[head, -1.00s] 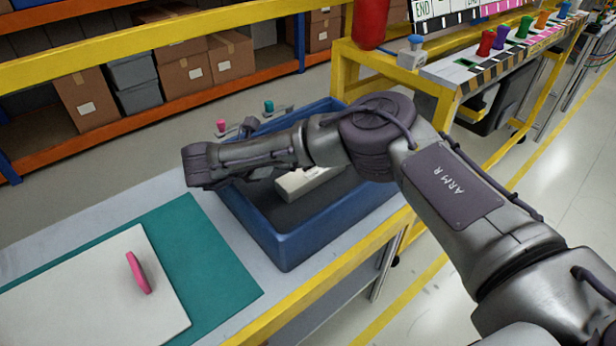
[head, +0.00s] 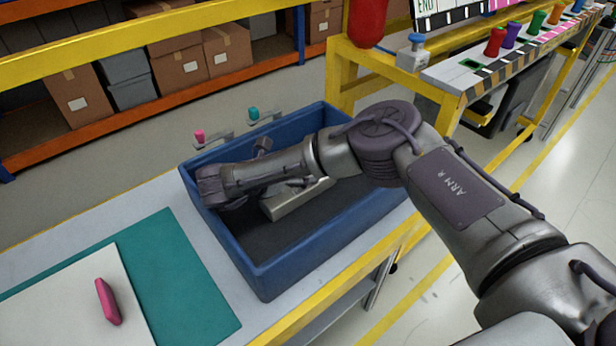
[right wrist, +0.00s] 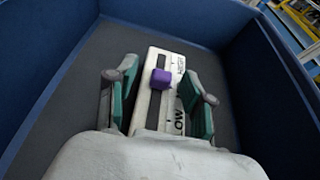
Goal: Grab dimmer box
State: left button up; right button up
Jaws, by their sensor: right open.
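The dimmer box is a long off-white box (head: 296,200) lying in the blue bin (head: 265,286). In the right wrist view the box (right wrist: 172,78) shows a dark slot, a purple slider knob (right wrist: 160,79) and the lettering "LOW". My right gripper (right wrist: 160,90) is open, with its green-padded fingers on either side of the box. Small gaps seem to show beside the fingers; I cannot tell if either touches. In the head view my right gripper (head: 235,180) is over the bin and hides part of the box. My left gripper is not in view.
The bin walls surround my right gripper closely. A pink piece (head: 108,301) lies on a white board (head: 60,310) over a teal mat (head: 190,285) at left. Two small levers, pink (head: 200,136) and teal (head: 253,113), stand behind the bin.

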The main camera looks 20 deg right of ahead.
jog(key=shift+s+a+r, duration=0.25)
jog(key=shift+a, duration=0.05)
jog(key=shift+c, duration=0.3)
jog(key=shift+d+f, duration=0.1)
grip_shut()
jog(key=shift+w, duration=0.15)
